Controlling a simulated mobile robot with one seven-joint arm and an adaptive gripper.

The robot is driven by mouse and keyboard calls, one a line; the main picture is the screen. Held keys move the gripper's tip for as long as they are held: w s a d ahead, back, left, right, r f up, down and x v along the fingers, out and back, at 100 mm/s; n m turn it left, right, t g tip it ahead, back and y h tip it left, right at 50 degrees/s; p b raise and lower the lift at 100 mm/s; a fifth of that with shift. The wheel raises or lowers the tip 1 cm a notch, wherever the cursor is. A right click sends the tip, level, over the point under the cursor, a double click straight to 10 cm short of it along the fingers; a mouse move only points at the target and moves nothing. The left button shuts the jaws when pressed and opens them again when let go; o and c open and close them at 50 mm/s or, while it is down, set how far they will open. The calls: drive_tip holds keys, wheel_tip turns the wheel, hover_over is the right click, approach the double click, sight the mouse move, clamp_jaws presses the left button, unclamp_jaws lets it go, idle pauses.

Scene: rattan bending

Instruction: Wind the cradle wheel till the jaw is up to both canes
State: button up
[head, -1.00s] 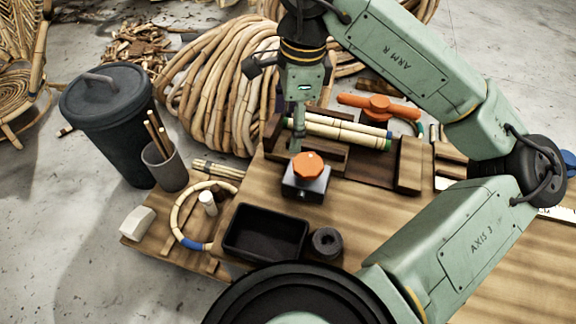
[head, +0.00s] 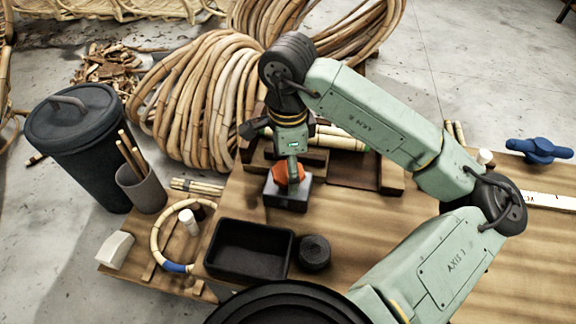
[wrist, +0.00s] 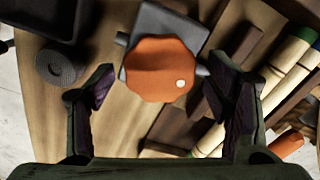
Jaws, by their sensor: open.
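My gripper (head: 291,168) is over the knob, pointing down. In the wrist view my gripper (wrist: 157,76) is open, one finger on each side of the orange knob (wrist: 160,68); I cannot tell whether they touch it. Two pale canes (head: 342,141) lie in the wooden cradle (head: 392,178) behind, partly hidden by my arm. In the wrist view the canes (wrist: 285,66) show green and blue ends. The gap between jaw and canes cannot be made out.
A black tray (head: 248,249) and a dark roll (head: 314,252) stand in front of the grey box. A cane hoop (head: 160,236) lies at left, near a pen cup (head: 141,188) and a dark bin (head: 77,140). An orange part (wrist: 287,146) shows beside the canes.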

drive_tip(key=shift+c, duration=0.2)
drive_tip(key=c, duration=1.1)
